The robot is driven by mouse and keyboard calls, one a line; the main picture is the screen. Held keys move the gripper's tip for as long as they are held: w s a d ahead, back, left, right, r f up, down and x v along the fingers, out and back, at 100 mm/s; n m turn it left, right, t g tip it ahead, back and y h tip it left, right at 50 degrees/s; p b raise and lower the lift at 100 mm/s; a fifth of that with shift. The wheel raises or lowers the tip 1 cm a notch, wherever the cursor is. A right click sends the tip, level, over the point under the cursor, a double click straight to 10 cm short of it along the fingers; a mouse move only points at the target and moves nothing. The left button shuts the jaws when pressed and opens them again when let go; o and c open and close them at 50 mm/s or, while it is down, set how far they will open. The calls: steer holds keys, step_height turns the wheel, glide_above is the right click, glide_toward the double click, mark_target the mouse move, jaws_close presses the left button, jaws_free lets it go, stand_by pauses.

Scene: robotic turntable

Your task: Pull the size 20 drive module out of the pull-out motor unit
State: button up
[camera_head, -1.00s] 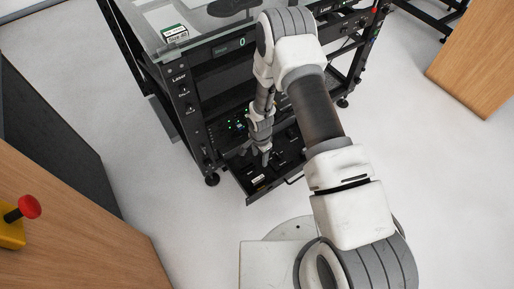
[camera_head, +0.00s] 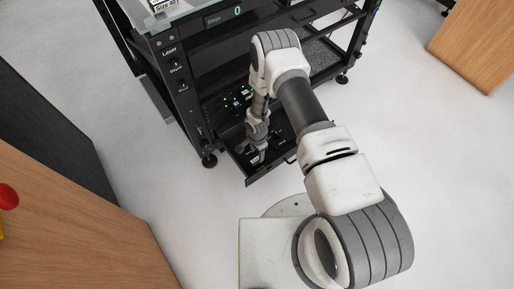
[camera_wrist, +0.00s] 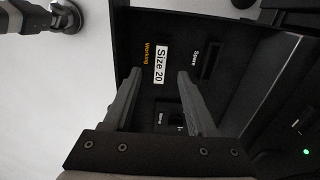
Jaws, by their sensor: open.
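The pull-out motor unit (camera_head: 248,182) is a black drawer extended from the lower front of a black rack. In the wrist view, a white "Size 20" label (camera_wrist: 160,65) with a yellow "Working" label beside it marks the size 20 drive module's place. The module's own outline is hard to tell, black on black. My gripper (camera_wrist: 159,76) is open, its two fingers on either side of the label, pointing into the drawer. Nothing is seen gripped. In the head view, my gripper (camera_head: 259,157) reaches down over the drawer; my arm hides part of it.
"Spare" labels (camera_wrist: 194,57) mark neighbouring slots. The rack (camera_head: 185,95) has a display (camera_head: 237,12) reading 0 and green lights (camera_head: 237,98). A "Size 40" box (camera_head: 165,5) sits on top. A wooden cabinet (camera_head: 75,215) stands left; the floor (camera_head: 425,150) at right is clear.

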mark_target(257, 158)
step_height(257, 158, down, 6)
steer(key=shift+r+b, duration=0.15)
steer(key=shift+b, duration=0.7)
jaws_close()
steer(key=shift+r+p, duration=1.55)
steer(key=shift+r, duration=0.75)
